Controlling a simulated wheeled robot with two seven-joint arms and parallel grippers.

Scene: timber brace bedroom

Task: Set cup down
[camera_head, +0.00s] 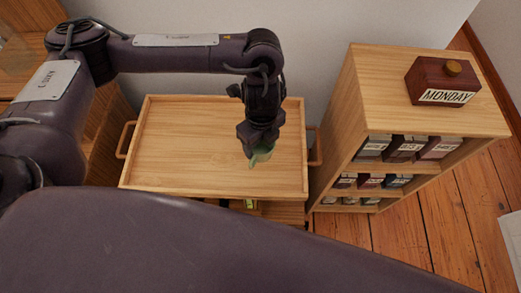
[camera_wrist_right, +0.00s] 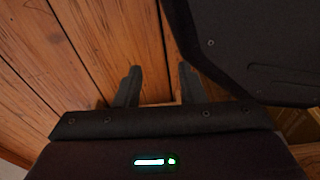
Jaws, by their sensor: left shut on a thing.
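A green, translucent-looking cup (camera_head: 261,157) shows below my left gripper (camera_head: 257,143) in the head view. My left gripper points down and is shut on the cup, and its fingers hide much of it. The cup is over the right part of a wooden tray (camera_head: 185,140) with a raised rim and side handles. I cannot tell whether the cup's base touches the tray. My right gripper (camera_wrist_right: 158,82) is open and empty over the floor in the right wrist view.
A wooden shelf unit (camera_head: 375,85) with several labelled boxes stands right of the tray. A dark red block marked MONDAY (camera_head: 443,82) sits on top. The tray's left and middle are clear. A pale wall is behind it.

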